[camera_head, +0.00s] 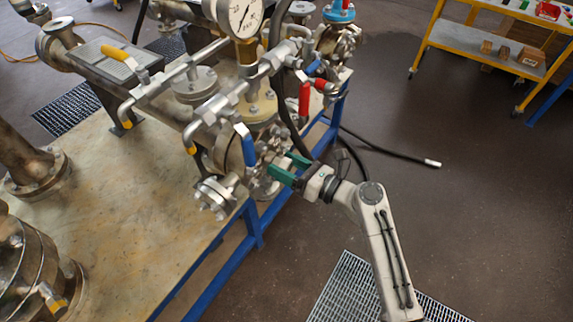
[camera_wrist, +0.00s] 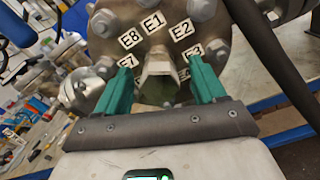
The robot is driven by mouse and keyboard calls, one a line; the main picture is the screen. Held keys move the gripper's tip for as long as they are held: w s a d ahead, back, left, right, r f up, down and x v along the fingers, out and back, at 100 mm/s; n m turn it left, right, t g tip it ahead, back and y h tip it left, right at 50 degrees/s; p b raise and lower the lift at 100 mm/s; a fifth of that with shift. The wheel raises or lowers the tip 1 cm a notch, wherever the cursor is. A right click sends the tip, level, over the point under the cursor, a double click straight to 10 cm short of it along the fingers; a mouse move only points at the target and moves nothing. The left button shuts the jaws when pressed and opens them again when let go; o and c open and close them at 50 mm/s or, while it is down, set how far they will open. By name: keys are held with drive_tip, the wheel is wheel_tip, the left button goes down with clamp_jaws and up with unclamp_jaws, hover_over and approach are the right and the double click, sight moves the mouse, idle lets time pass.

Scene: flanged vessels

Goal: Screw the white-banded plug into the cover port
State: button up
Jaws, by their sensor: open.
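In the wrist view, a round metal cover (camera_wrist: 140,48) with bolts and white labels, including E1, E2, E3, E7 and E8, fills the upper middle. A hexagonal metal piece (camera_wrist: 158,82) stands out from its centre. My gripper (camera_wrist: 160,72) is open, with one green finger on each side of this piece. Whether the fingers touch it is unclear. In the head view, my gripper (camera_head: 285,170) is at the near right side of the piping; the cover and plug are hard to distinguish there.
A blue-handled valve (camera_head: 248,150) and a flanged stub (camera_head: 215,195) sit close left of my gripper. A red-handled valve (camera_head: 304,98) and black hose are above it. The bench's blue frame (camera_head: 262,225) runs below. Floor to the right is mostly open, with a yellow cart (camera_head: 470,45) behind.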

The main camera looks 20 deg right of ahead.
drive_tip(key=b+v, duration=0.1)
drive_tip(key=v, duration=1)
drive_tip(key=s+a+f+n+g+h, duration=0.3)
drive_tip(key=s+f+n+g, duration=0.65)
drive_tip(key=n, duration=0.75)
drive_tip(key=s+d+n+g+h, duration=0.2)
drive_tip(key=s+d+n+h, duration=0.1)
drive_tip(key=s+n, duration=0.4)
drive_tip(key=s+d+n+g+h, duration=0.2)
drive_tip(key=s+d+n+h, duration=0.2)
drive_tip(key=s+n, duration=0.4)
drive_tip(key=shift+d+n+h, duration=0.15)
drive_tip(key=shift+n+h, duration=0.15)
drive_tip(key=shift+h, duration=0.1)
drive_tip(key=shift+s+f, duration=0.15)
